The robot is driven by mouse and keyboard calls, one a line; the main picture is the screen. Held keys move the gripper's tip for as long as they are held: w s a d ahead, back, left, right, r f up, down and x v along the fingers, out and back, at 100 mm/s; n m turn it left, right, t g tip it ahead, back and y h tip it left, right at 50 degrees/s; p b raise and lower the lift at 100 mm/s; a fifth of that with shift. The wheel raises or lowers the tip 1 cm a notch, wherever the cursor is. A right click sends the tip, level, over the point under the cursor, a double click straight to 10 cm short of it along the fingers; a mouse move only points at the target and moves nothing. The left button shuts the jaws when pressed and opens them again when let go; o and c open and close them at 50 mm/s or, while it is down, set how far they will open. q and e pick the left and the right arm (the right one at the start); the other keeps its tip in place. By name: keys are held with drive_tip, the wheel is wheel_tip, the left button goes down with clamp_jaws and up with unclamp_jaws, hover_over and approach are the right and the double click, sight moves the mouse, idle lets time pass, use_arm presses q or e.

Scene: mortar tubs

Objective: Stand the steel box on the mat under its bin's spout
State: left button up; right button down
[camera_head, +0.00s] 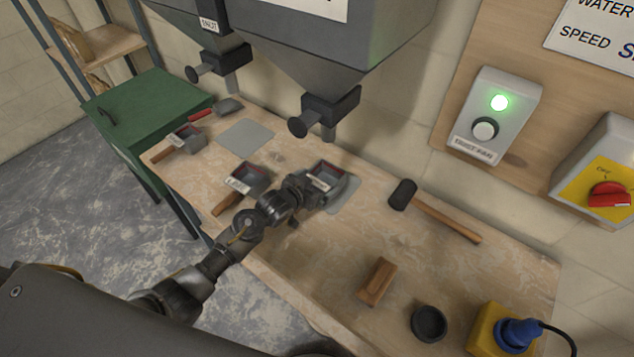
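A grey steel box (329,173) with a pale label and reddish inside is at the grey mat (347,196) under the right-hand bin's spout (327,112). It covers much of the mat; a small gap below it cannot be ruled out. My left gripper (306,190) is at the box's near left side, where its handle would be, and appears shut on it. The fingertips and most of the handle are hidden. Two similar boxes with wooden handles stand left, one labelled (247,179), one farther back (187,136). My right gripper is not in view.
A second grey mat (246,137) lies bare under the left bin's spout (231,80). A black-headed mallet (440,214), wooden block (377,282), dark round cup (428,323) and yellow box with blue plug (500,331) are on the bench's right side.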

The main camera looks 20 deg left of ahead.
use_arm(q)
drive_tip(key=shift+r, duration=0.2)
drive_tip(key=b+v, duration=0.1)
drive_tip(key=v, duration=1.1)
drive_tip(key=shift+s, duration=0.1)
